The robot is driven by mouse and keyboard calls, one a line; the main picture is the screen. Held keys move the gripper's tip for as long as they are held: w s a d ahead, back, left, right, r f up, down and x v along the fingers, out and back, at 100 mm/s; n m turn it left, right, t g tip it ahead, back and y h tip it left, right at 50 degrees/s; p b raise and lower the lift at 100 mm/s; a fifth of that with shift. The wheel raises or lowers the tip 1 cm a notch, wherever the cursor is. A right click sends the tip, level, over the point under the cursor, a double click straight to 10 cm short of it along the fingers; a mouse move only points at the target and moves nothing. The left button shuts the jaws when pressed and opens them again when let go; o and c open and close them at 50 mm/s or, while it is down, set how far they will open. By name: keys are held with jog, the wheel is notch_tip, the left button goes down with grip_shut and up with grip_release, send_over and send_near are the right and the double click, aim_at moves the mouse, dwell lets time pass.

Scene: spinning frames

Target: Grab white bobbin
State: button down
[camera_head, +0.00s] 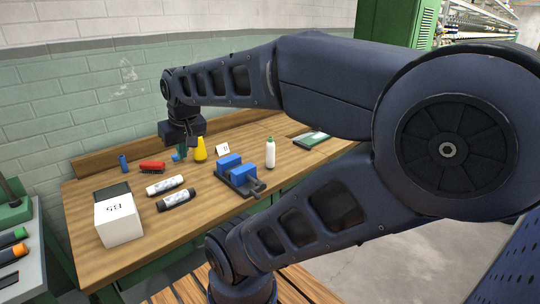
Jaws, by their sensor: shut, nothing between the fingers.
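The white bobbin is most likely the pale roll with dark markings (165,185) lying on its side on the wooden workbench (140,256). A similar dark roll with a pale patterned band (177,199) lies just in front of it. My gripper (187,153) points down over the back part of the bench, behind and a little right of the pale roll and apart from it. Its fingers look small and dark here; they are shut and empty. Small green and blue things show by the fingertips, partly hidden.
A white box (118,222) stands front left. A red brush (152,166) and blue cylinder (123,163) are at the back left. A yellow bottle (200,150) stands close right of my gripper. Blue blocks on a dark fixture (240,174) and a white bottle (270,154) are further right.

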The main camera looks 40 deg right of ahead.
jog(key=c, duration=2.1)
grip_release()
jog(key=o, duration=1.2)
jog(key=shift+o, duration=0.2)
jog(key=w+d+m, duration=0.3)
jog(key=w+d, duration=0.4)
jog(key=w, duration=0.1)
jog(key=m+g+h, duration=0.2)
jog(key=m+h, duration=0.2)
jog(key=m, duration=0.4)
send_near(271, 141)
jog(key=w+d, duration=0.1)
jog(key=shift+x, duration=5.4)
